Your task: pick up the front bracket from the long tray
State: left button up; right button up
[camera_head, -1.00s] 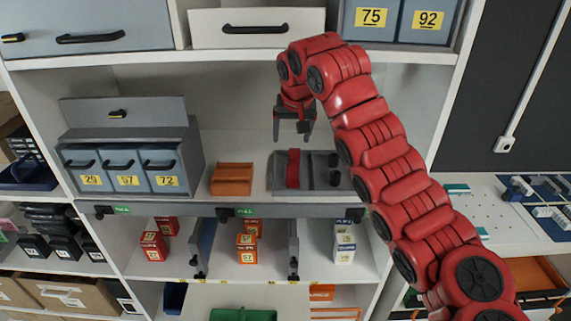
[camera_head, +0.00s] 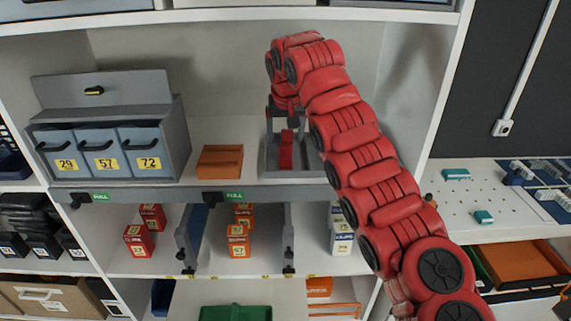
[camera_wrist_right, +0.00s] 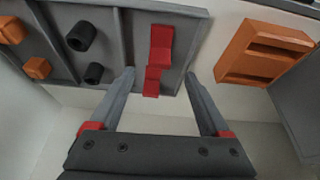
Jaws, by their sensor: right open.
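The grey long tray (camera_head: 270,163) lies on the middle shelf, partly hidden by my right arm. A red bracket (camera_head: 286,158) stands in its left part; in the right wrist view the red bracket (camera_wrist_right: 160,45) shows two stepped red parts, and I cannot tell if they are one piece. My right gripper (camera_head: 285,119) is open above the tray. In the right wrist view its fingertips (camera_wrist_right: 160,76) lie on either side of the bracket's lower part in the picture, with no clear contact. My left gripper is not in view.
The tray also holds black cylinders (camera_wrist_right: 82,36) and orange blocks (camera_wrist_right: 38,68). An orange rack (camera_head: 219,161) stands left of the tray, beside a grey drawer cabinet (camera_head: 181,135). The upper shelf (camera_head: 130,20) and right side wall bound the space.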

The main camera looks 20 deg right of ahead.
aim_at(285, 150)
jog(key=shift+x, duration=0.9)
jog(key=shift+w+d+f+p, duration=0.1)
jog(key=shift+f+p, duration=0.3)
jog(key=shift+f, duration=0.05)
jog(key=p+x, duration=0.1)
jog(key=x, duration=0.2)
jog(key=shift+f+p, duration=0.3)
jog(key=shift+p, duration=0.05)
jog(key=shift+w+f, duration=0.15)
jog(key=shift+f, duration=0.3)
grip_shut()
